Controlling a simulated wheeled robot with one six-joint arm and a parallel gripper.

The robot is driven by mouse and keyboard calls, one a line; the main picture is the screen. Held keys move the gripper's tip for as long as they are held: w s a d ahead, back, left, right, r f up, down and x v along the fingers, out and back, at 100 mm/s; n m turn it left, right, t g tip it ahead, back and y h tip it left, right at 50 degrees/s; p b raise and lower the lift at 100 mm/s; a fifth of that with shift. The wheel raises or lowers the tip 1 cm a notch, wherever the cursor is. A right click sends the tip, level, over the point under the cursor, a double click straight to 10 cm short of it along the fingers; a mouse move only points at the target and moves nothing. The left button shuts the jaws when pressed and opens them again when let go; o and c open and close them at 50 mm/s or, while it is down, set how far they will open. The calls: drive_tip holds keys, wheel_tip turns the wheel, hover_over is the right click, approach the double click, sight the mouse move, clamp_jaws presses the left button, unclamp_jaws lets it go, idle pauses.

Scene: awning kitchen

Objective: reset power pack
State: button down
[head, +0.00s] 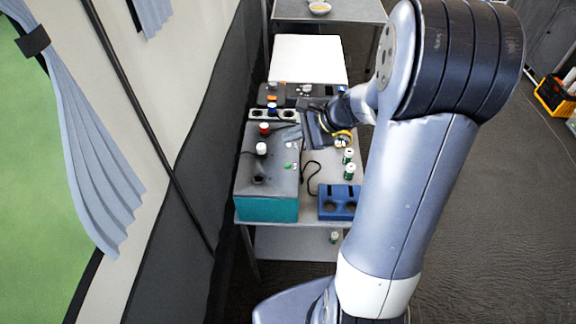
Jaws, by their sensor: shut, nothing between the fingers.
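The power pack looks to be the teal box (268,208) with a dark grey top, on the left side of the table. My gripper (291,137) is shut and empty, over or beside the far right part of the box. Its fingertips are small and partly blend with the grey top, so I cannot tell whether they touch it.
Another cylinder (335,237) is on the lower shelf (290,243). A white surface (307,58) lies beyond. My arm covers the right side.

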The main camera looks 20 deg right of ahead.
wheel_tip(320, 180, down, 8)
drive_tip(key=b, duration=0.6)
drive_tip(key=shift+f, duration=0.2)
drive_tip(key=shift+b, duration=0.3)
idle(1.3)
drive_tip(key=shift+f+b, duration=0.35)
drive_tip(key=shift+f, duration=0.05)
drive_tip(key=shift+f+b, duration=0.3)
drive_tip(key=shift+b, duration=0.05)
idle(0.4)
idle(0.3)
drive_tip(key=shift+r+p, duration=0.6)
drive_tip(key=shift+r, duration=0.2)
drive_tip(key=shift+r+p, duration=2)
drive_tip(key=shift+r, duration=0.45)
